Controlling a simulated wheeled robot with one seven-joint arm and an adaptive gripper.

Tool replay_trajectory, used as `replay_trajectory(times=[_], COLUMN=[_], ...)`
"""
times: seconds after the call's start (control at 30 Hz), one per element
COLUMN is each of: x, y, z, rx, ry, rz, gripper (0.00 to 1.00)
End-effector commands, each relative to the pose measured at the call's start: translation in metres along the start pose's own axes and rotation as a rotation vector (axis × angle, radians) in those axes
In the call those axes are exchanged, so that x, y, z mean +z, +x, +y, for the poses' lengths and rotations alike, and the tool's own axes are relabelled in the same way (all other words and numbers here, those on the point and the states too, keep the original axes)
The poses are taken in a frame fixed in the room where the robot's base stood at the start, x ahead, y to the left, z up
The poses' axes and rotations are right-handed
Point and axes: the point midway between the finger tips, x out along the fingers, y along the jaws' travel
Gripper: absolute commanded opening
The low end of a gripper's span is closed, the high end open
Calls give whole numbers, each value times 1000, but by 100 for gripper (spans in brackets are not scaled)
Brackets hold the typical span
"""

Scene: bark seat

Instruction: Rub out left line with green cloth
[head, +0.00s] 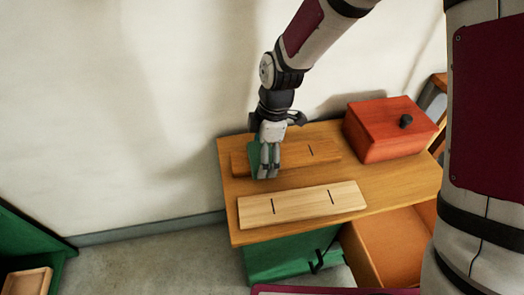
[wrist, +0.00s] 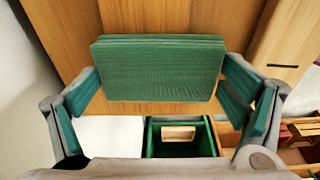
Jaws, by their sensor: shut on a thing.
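My gripper (head: 268,170) points down over the left part of the brown back board (head: 325,155). It is shut on the green cloth (head: 254,157), which shows as a thick ribbed pad between the fingers in the wrist view (wrist: 158,70). I cannot tell whether the cloth touches the board. One dark line (head: 310,151) shows on the right part of this board; its left part is partly hidden by my gripper and the cloth. The pale front board (head: 300,206) has two dark lines, a left one (head: 272,207) and a right one (head: 331,197).
Both boards lie on a wooden tabletop (head: 395,178). A red box (head: 388,130) with a dark knob stands at the back right. An open drawer (head: 388,250) juts out below the front edge. A wall (head: 120,110) is behind.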

Motion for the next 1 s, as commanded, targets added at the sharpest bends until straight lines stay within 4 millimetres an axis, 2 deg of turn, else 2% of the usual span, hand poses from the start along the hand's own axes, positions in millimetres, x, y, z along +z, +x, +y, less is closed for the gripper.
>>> replay_trajectory(times=[0.17, 0.8, 1.0], x=[1, -8, -9], y=[0, -56, -59], z=[-4, -1, -1], rx=[-12, -5, -5], ry=[0, 0, 0], rz=[-2, 0, -1], gripper=[69, 69, 69])
